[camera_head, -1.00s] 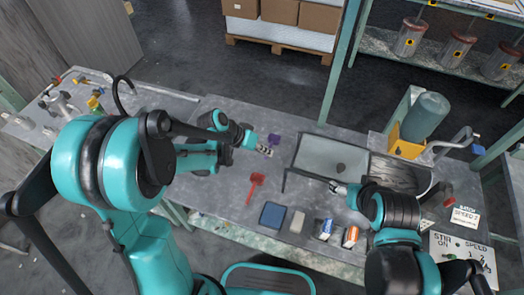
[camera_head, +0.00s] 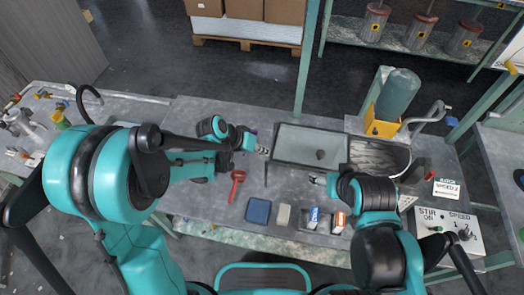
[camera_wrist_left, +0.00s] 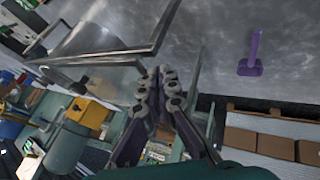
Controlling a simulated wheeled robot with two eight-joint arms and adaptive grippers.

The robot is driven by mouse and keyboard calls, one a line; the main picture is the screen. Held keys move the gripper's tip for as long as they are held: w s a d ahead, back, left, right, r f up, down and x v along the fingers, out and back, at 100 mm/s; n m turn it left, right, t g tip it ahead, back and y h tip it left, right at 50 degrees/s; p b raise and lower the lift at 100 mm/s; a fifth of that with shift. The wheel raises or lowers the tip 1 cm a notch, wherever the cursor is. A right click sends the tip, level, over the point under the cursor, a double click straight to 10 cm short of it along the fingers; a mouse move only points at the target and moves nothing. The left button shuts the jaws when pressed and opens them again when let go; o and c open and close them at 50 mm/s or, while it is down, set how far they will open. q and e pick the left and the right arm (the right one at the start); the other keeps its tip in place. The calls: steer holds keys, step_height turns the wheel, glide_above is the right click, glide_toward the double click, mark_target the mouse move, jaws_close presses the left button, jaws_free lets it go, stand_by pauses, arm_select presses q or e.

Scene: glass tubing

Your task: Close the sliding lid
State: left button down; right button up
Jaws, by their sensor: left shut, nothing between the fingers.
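The sliding lid (camera_head: 300,143) is a flat pale grey panel with a small dark knob (camera_head: 320,154). It covers the left part of a long metal trough (camera_head: 402,148); the trough's right part is uncovered and shows a dark inside. My left gripper (camera_head: 264,150) is shut and empty beside the lid's left end; I cannot tell whether it touches. In the left wrist view its closed fingers (camera_wrist_left: 165,85) are beside metal edges. My right gripper (camera_head: 318,180) is just in front of the trough's near side, and its fingers are too small to read.
A red tool (camera_head: 237,184), a blue pad (camera_head: 258,211) and small boxes (camera_head: 314,216) lie along the table's front. A purple tool (camera_wrist_left: 252,55) lies behind my left gripper. A yellow bracket with a green cylinder (camera_head: 398,92) stands behind the trough.

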mark_target(335, 167)
arm_select(q)
steer(key=s+d, duration=0.1)
steer(key=d, duration=0.7)
steer(key=s+d, duration=0.2)
steer(key=d, duration=0.6)
steer(key=s+d, duration=0.1)
steer(key=d, duration=0.7)
steer(key=shift+s+b, duration=0.35)
steer(key=shift+b, duration=0.05)
steer(key=shift+d, duration=0.1)
steer(key=w+a+r+p, duration=0.1)
steer(key=w+a+r, duration=0.1)
steer(key=a, duration=1.3)
steer(key=w+a+r+p, duration=0.1)
steer(key=w+a+p, duration=0.1)
steer(key=a, duration=1.3)
steer(key=shift+w+a+r+p, duration=0.15)
steer(key=shift+a+r+p, duration=0.15)
steer(key=shift+a+r, duration=0.1)
